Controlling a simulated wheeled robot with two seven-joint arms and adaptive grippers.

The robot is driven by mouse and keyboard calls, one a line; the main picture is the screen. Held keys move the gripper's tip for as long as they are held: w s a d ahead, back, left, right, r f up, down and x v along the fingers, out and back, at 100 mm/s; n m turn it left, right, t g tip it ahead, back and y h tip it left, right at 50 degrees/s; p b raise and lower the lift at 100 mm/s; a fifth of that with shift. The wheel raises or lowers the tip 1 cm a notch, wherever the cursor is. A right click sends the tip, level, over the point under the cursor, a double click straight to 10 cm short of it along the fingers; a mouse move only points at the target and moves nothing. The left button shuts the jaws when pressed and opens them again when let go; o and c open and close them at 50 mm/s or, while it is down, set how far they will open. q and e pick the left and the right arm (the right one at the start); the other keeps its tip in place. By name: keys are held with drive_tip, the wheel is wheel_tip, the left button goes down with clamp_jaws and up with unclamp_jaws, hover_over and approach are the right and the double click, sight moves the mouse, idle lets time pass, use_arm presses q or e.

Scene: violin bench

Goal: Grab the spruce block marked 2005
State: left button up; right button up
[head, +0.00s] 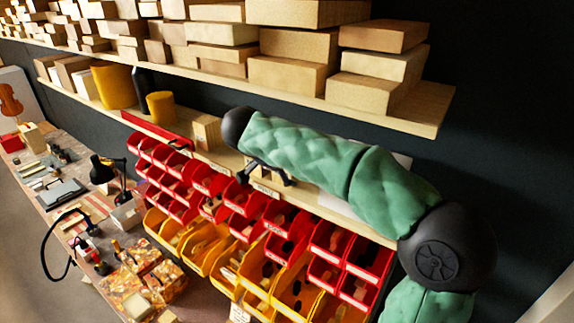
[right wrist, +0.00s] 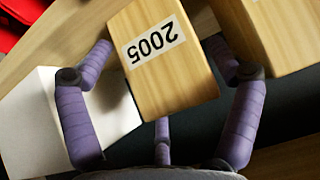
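The light wooden block marked 2005 (right wrist: 168,72) fills the upper middle of the right wrist view, its white label upside down. The purple fingers of my right gripper (right wrist: 160,52) are spread, one on each side of the block, with a third finger below it. A gap shows at the left finger; the right fingertip is very close to the block, and I cannot tell if it touches. In the head view my right gripper (head: 264,174) is at the lower shelf, and the arm largely hides the block there. My left gripper is not in view.
Another wooden block (right wrist: 275,32) stands close beside the right finger. A white object (right wrist: 65,125) lies by the left finger. In the head view, red bins (head: 285,222) hang below the shelf, and an upper shelf (head: 420,108) with stacked blocks runs above my arm.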

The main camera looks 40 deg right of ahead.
drive_tip(key=c, duration=0.6)
drive_tip(key=shift+r, duration=0.15)
